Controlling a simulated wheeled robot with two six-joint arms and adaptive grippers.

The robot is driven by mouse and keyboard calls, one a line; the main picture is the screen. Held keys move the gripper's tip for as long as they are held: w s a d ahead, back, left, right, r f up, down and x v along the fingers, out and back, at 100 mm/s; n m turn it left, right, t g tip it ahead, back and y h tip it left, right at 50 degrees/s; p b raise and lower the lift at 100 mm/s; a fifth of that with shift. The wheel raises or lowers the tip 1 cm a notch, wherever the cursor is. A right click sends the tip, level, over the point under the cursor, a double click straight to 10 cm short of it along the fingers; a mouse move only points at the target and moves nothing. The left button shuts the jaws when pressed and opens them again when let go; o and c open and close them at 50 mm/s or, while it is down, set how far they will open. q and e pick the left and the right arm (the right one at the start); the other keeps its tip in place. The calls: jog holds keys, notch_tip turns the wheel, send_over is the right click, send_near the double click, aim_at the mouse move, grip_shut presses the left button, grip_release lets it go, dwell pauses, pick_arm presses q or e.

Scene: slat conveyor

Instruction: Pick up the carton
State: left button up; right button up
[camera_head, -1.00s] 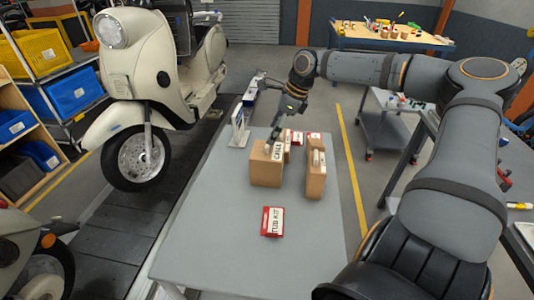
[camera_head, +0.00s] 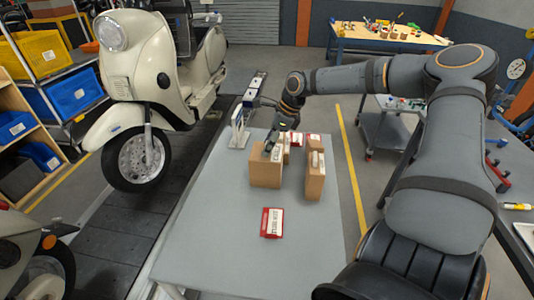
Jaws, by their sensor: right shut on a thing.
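A brown carton (camera_head: 265,174) stands upright on the grey table, left of a second, narrower brown carton (camera_head: 315,184). My right gripper (camera_head: 269,149) comes down from behind and is shut at the top of the left carton, which looks to be still at table level. The fingertips are small and partly merge with the carton's white label, so the exact grip is hard to see. My left gripper is not in view.
A red and white box (camera_head: 272,223) lies flat on the table (camera_head: 215,245) in front. More red and white boxes (camera_head: 313,138) stand behind the cartons. A white stand (camera_head: 239,130) is at the back left.

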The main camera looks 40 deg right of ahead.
grip_shut()
jog(key=shift+r, duration=0.3)
notch_tip(320, 180, up, 2)
jog(key=shift+w+r, duration=0.1)
jog(key=shift+r, duration=0.15)
jog(key=s+a+r+b, duration=0.4)
jog(key=s+a+r, duration=0.5)
jog(key=a+r, duration=0.1)
jog(key=shift+a, duration=0.35)
